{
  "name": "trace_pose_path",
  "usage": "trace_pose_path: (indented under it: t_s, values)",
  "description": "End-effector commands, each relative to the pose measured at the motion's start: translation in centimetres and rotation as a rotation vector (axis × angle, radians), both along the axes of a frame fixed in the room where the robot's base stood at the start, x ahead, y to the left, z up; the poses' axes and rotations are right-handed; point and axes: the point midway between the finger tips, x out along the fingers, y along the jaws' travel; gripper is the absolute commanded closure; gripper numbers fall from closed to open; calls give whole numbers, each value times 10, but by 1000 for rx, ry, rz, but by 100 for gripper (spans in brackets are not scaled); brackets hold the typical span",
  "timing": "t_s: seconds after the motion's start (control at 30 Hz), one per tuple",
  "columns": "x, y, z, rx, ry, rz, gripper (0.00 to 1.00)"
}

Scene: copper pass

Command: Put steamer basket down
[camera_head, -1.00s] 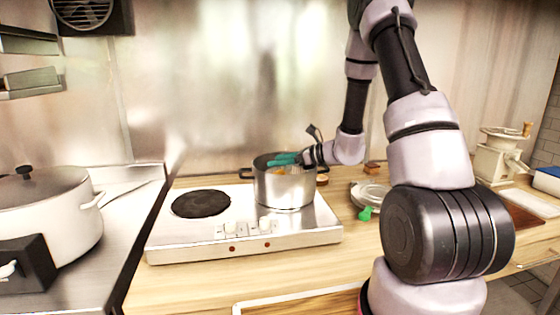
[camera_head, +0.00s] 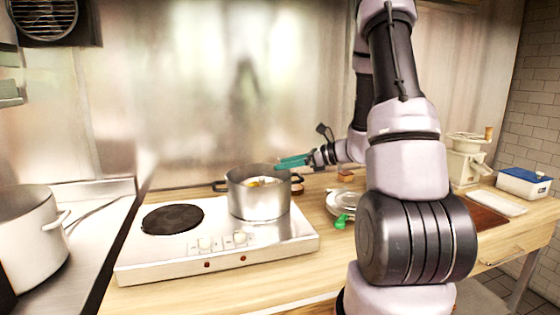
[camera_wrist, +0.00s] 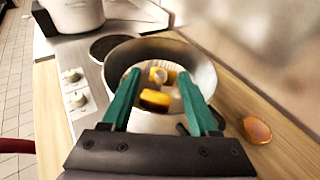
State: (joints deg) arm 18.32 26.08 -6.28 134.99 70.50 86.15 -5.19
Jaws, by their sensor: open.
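A steel pot (camera_head: 258,203) stands on the right side of the hot plate. Yellow-orange food pieces (camera_wrist: 155,98) lie inside it, with a small pale piece among them. The steamer basket cannot be clearly made out; a pale surface shows under the food inside the pot, but I cannot tell if it is the basket. My gripper (camera_head: 294,161) has green fingers and is above the pot's right rim. In the wrist view the fingers (camera_wrist: 160,88) are spread apart with nothing between their tips, with the pot beyond them.
The hot plate (camera_head: 215,262) has a bare dark burner (camera_head: 172,219) on its left. A large pale pot (camera_head: 25,240) stands at far left. A round brown item (camera_wrist: 257,130) lies beside the steel pot. A glass lid (camera_head: 343,200), green object (camera_head: 341,222) and grinder (camera_head: 468,158) are to the right.

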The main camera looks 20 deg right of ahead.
Motion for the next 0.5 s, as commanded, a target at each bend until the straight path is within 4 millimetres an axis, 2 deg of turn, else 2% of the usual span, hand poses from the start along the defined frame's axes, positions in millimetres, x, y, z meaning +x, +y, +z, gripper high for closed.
trace_pose_path:
  t_s: [0.07,0.17,0.33,0.5]
  values:
    - [-7,6,11,-28,-22,40,39]
    - [-26,26,33,-112,-75,153,39]
    - [-83,60,75,-369,-224,428,39]
    - [-140,71,103,-678,-394,670,39]
